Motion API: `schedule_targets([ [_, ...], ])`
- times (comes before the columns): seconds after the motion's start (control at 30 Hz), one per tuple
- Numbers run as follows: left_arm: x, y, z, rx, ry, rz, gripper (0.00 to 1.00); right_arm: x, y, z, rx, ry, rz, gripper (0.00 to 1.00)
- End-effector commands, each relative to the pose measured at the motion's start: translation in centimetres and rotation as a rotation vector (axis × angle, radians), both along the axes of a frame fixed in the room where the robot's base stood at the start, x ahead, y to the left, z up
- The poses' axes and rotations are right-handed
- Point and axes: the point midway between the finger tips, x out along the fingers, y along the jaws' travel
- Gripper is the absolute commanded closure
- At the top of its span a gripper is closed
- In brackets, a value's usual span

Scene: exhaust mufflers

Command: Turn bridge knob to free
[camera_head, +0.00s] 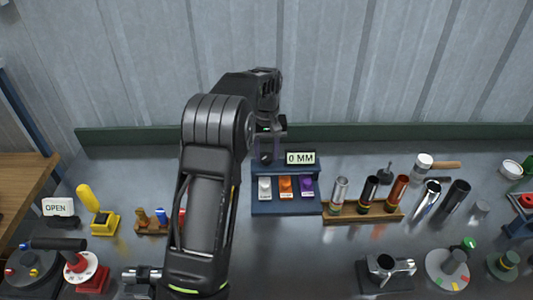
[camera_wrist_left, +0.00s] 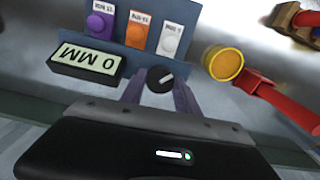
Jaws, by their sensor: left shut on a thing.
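The bridge knob (camera_wrist_left: 160,79) is a small black round dial with a pale pointer line, on the blue panel beside the 0 MM display (camera_wrist_left: 88,63). In the left wrist view, the two fingers of my left gripper (camera_wrist_left: 159,88) stand on either side of the knob and are shut on it. In the head view, my left gripper (camera_head: 266,152) reaches down to the panel's back left, at the left of the display (camera_head: 300,158). It partly covers the knob there. My right gripper is not in view.
The blue panel (camera_head: 285,207) carries white (camera_head: 265,188), orange (camera_head: 286,187) and purple (camera_head: 307,186) switches. A wooden rack (camera_head: 365,214) of metal tubes stands to its right. My left arm hides part of the bench left of the panel. A yellow-handled tool (camera_head: 104,222) stands further left.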

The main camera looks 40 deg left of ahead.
Motion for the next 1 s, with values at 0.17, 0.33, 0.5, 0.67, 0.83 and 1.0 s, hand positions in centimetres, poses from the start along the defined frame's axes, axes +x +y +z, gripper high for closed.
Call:
schedule_targets([
  [0.17, 0.01, -0.02, -0.01, 0.001, 0.001, 0.164, 1.0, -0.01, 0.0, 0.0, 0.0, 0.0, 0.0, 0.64],
  [0.33, 0.01, -0.04, 0.0, 0.0, 0.0, 0.326, 1.0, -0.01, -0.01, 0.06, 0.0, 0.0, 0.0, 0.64],
  [0.5, 0.0, -0.04, 0.0, 0.0, 0.001, 0.48, 1.0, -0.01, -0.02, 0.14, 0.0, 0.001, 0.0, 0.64],
  [0.67, -0.02, -0.03, -0.02, 0.0, 0.001, 0.601, 1.0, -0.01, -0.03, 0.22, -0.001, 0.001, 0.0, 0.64],
  [0.83, 0.0, -0.06, -0.03, 0.0, 0.001, 0.69, 1.0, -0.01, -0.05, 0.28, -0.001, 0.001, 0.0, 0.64],
  [1.0, 0.01, -0.09, -0.04, -0.001, 0.001, 0.736, 1.0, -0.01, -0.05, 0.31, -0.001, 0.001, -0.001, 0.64],
])
